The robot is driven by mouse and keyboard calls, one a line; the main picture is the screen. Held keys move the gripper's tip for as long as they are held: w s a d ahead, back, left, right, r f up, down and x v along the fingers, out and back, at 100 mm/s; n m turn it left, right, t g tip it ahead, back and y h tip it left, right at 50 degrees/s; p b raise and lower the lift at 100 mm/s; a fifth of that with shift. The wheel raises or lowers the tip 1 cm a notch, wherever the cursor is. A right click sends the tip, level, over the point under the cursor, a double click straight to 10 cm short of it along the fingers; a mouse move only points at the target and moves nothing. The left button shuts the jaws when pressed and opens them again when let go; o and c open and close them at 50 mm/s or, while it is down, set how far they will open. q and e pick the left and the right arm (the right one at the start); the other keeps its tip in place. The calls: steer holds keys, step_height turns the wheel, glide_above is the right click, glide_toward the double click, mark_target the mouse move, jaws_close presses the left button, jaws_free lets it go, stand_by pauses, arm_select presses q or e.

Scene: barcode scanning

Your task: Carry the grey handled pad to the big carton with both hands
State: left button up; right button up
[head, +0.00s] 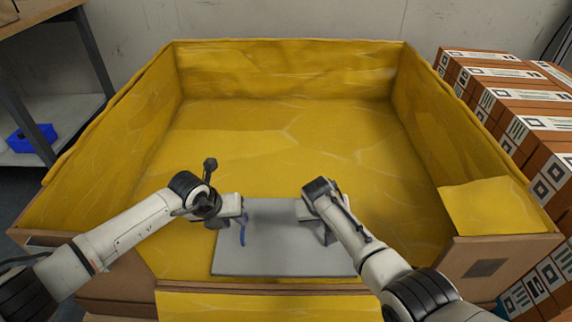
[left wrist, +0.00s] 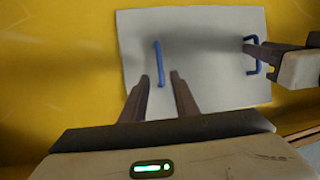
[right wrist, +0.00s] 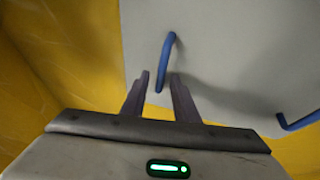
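The grey pad (head: 270,262) with two blue handles is inside the big yellow-lined carton (head: 290,68), at its near side. I cannot tell whether it touches the carton floor. My left gripper (left wrist: 160,76) is open, its fingers on either side of the left blue handle (left wrist: 158,55) with gaps showing. That handle also shows in the head view (head: 242,236). My right gripper (right wrist: 158,74) is open, with the lower end of the right blue handle (right wrist: 166,50) between its fingers. In the head view my right gripper (head: 325,236) hides that handle.
Stacked brown boxes with printed labels (head: 510,97) stand right of the carton. A shelf with a blue bin (head: 30,138) is at the left. The carton floor (head: 280,140) beyond the pad is clear. A yellow flap (head: 490,205) lies at the right front corner.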

arm_select(q)
steer(key=v, duration=0.5)
steer(key=shift+a+r, duration=0.1)
steer(key=shift+r, duration=0.15)
arm_select(e)
steer(key=v, duration=1.2)
steer(key=shift+a, duration=0.1)
